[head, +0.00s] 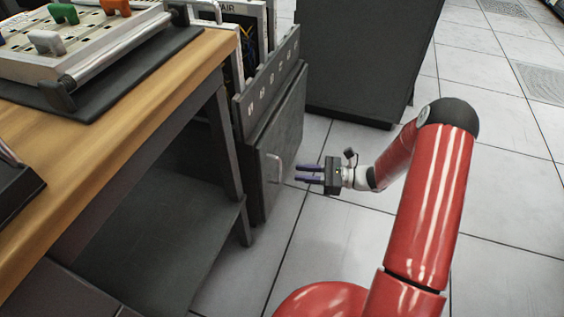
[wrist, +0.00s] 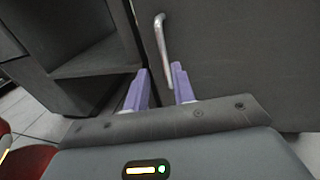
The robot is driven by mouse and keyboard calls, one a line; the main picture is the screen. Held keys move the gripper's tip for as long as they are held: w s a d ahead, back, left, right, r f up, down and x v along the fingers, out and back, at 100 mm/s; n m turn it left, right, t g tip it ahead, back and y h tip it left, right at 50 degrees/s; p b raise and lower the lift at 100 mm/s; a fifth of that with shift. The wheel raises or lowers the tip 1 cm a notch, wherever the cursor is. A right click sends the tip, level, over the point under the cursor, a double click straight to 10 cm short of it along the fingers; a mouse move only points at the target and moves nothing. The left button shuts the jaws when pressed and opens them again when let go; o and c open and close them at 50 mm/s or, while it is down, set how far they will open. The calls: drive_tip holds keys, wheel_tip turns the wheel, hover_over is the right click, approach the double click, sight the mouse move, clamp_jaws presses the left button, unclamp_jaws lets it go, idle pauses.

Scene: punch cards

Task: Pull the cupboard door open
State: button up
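The cupboard door (head: 288,134) is dark grey and looks closed, on the small cabinet beside the desk. Its handle (head: 274,168) is a pale upright metal bar near the door's left edge. The handle also shows in the wrist view (wrist: 162,45), ahead of the fingers. My gripper (head: 301,174) is to the right of the handle in the head view, with its two purple fingers pointing toward it.
A wooden-topped desk (head: 150,105) with a dark lower shelf (head: 170,240) stands left of the cabinet. A card rack (head: 268,75) sits on top of the cabinet. A tall dark cabinet (head: 365,55) stands behind. The tiled floor (head: 320,250) around my gripper is clear.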

sight(280, 181)
drive_tip(key=a, duration=0.2)
drive_tip(key=w+a, duration=0.1)
drive_tip(key=a, duration=0.4)
drive_tip(key=shift+w+a+f, duration=0.25)
drive_tip(key=shift+w+a, duration=0.05)
drive_tip(key=shift+w, duration=0.05)
drive_tip(key=shift+c, duration=0.5)
clamp_jaws()
